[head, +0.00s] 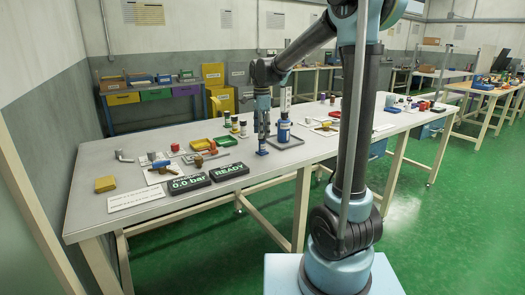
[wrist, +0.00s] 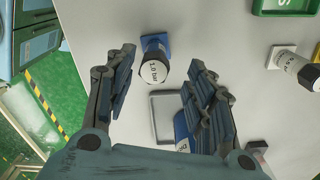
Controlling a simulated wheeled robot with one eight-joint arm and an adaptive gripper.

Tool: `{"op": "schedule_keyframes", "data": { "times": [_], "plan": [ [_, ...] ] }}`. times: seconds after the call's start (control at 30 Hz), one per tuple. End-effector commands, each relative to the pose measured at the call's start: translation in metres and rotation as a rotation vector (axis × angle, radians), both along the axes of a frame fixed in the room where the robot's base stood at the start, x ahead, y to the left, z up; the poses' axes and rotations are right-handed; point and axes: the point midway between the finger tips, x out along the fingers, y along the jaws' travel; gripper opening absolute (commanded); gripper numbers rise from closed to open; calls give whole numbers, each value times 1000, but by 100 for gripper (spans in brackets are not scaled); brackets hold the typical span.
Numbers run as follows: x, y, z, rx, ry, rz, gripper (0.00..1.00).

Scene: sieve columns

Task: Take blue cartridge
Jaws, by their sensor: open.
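A blue cylinder with a white band (head: 283,131) stands upright on a small grey tray in the head view. In the wrist view its blue side (wrist: 182,128) shows beside the right finger, which partly hides it. A white, black-capped cylinder marked 3.0 bar (wrist: 154,72) stands on a blue square base (wrist: 156,41); that base also shows in the head view (head: 262,152) below my gripper (head: 262,133). In the wrist view, my gripper (wrist: 162,60) is open and empty, its fingertips on either side of the 3.0 bar cylinder. I cannot tell whether they touch it.
The grey tray (wrist: 153,116) lies close by. Another black-capped cylinder (wrist: 296,68) stands to the right in the wrist view. A green tray (head: 225,141), a yellow tray (head: 201,145) and two display boxes (head: 228,171) occupy the table's left part.

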Motion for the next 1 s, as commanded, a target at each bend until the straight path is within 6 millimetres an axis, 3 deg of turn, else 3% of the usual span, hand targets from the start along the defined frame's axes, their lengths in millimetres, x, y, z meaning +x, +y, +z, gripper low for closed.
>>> {"op": "schedule_keyframes", "data": {
  "times": [0.4,0.73,0.77,0.97,1.0],
  "plan": [
    [-5,0,-45,0,0,0,50],
    [-6,-1,-52,0,0,0,50],
    [-6,-1,-52,0,0,0,47],
    [-5,-1,-52,0,0,0,2],
    [-5,-1,-52,0,0,0,0]
  ]
}}
